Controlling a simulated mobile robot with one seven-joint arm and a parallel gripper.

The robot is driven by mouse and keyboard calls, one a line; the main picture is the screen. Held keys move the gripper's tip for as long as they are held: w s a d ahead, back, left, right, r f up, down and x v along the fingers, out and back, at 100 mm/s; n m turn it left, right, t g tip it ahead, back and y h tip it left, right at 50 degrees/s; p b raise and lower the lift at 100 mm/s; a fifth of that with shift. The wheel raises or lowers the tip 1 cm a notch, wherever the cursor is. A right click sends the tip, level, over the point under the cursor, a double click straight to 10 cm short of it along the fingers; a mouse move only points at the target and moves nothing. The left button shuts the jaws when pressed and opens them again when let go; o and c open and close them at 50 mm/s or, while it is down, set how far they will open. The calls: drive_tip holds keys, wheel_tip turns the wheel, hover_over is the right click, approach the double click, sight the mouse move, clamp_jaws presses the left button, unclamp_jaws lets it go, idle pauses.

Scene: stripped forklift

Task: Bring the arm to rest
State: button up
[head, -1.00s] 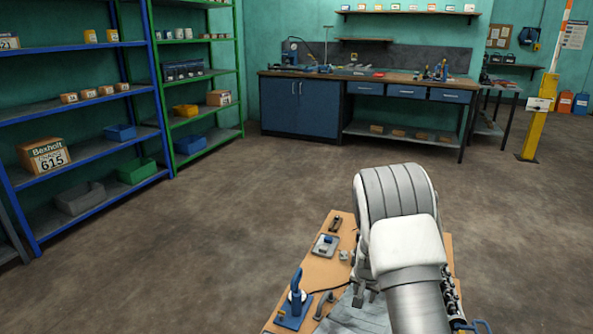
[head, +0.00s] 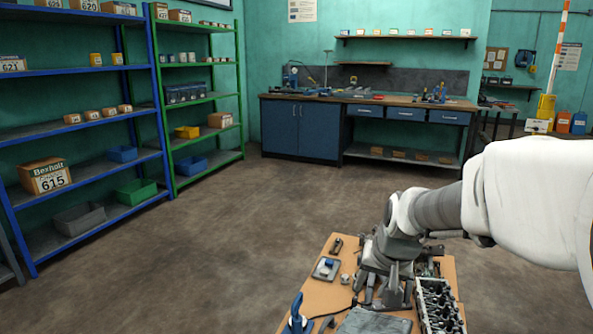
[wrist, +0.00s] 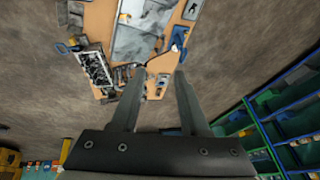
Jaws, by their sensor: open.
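My arm reaches in from the right in the head view, over the wooden work table (head: 318,285). My gripper (head: 375,298) hangs low over the table in the head view, its fingers partly hidden among the parts there. In the wrist view my gripper (wrist: 158,85) shows two separated fingers with nothing between them. The table top (wrist: 153,85) lies beyond the fingertips in that view. An engine-like metal block (head: 438,305) stands on the table just right of my gripper in the head view, and it also shows in the wrist view (wrist: 95,68).
A blue-handled tool (head: 297,318) stands at the table's front left. A grey tray (head: 326,268) and a grey plate (head: 372,322) lie on the table. Blue shelving (head: 90,135), green shelving (head: 190,95) and a workbench (head: 300,128) line the room. The floor between is clear.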

drive_tip(key=s+r+n+t, duration=0.1)
drive_tip(key=s+r+n, duration=0.15)
drive_tip(key=s, duration=0.85)
drive_tip(key=s+r+n, duration=0.1)
drive_tip(key=s+r, duration=0.3)
drive_tip(key=s, duration=0.6)
wheel_tip(320, 180, up, 21)
drive_tip(key=p, duration=2.1)
drive_tip(key=shift+a+r+h, duration=0.15)
drive_tip(key=shift+a+h, duration=0.15)
drive_tip(key=shift+a, duration=0.05)
drive_tip(key=shift+w, duration=0.1)
